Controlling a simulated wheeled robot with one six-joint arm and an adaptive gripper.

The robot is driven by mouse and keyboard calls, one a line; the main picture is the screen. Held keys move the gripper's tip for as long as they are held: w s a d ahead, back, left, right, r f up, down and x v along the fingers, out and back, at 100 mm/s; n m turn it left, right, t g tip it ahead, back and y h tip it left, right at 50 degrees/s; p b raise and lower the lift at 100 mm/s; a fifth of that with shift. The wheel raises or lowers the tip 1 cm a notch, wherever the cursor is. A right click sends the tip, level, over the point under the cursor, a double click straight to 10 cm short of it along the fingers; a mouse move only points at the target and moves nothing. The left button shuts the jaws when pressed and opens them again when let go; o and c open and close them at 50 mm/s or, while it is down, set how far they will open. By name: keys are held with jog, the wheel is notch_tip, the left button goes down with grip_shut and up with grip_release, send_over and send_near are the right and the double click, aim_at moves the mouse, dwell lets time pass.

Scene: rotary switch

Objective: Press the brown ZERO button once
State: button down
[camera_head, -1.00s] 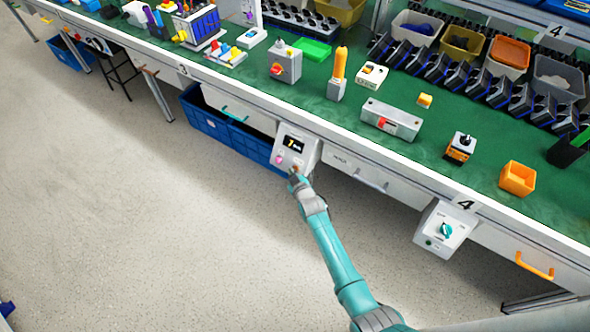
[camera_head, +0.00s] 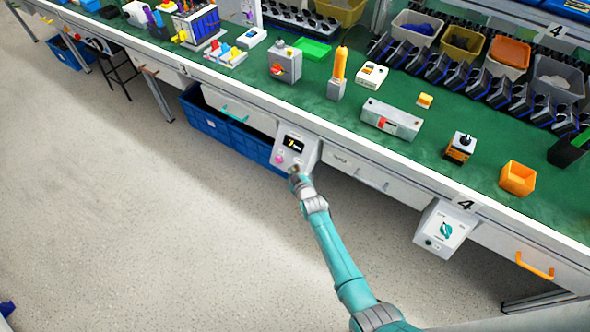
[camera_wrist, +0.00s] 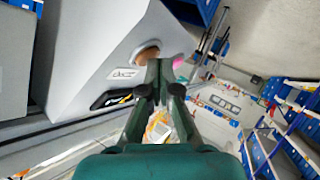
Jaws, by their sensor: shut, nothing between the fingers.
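The control box (camera_head: 311,150) is a light grey unit on the bench front, with a dark display (camera_head: 293,144) showing yellow characters and a pink button (camera_head: 280,159). In the wrist view, the brown button (camera_wrist: 147,52) sits on the box face beside a small label (camera_wrist: 122,75). My gripper (camera_head: 295,171) is at the lower part of the box in the head view and hides the brown button there. In the wrist view my gripper (camera_wrist: 160,66) is shut and empty, its tips close beside the brown button. I cannot tell whether they touch it.
A white knob box (camera_head: 444,230) with a teal dial hangs further right on the bench front. Blue crates (camera_head: 225,128) stand under the bench at left. The green bench top (camera_head: 330,110) carries several devices. The floor in front is clear.

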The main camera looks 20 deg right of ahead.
jog(key=shift+w+d, duration=0.1)
jog(key=shift+d, duration=0.05)
dwell(0.4)
jog(key=shift+s+a+r, duration=0.35)
jog(key=shift+s+a, duration=0.15)
jog(key=shift+a, duration=0.1)
jog(key=s+a+r, duration=0.2)
jog(key=a, duration=0.1)
jog(key=shift+s+a+r, duration=0.2)
jog(key=shift+s+a, duration=0.1)
dwell(0.4)
dwell(0.7)
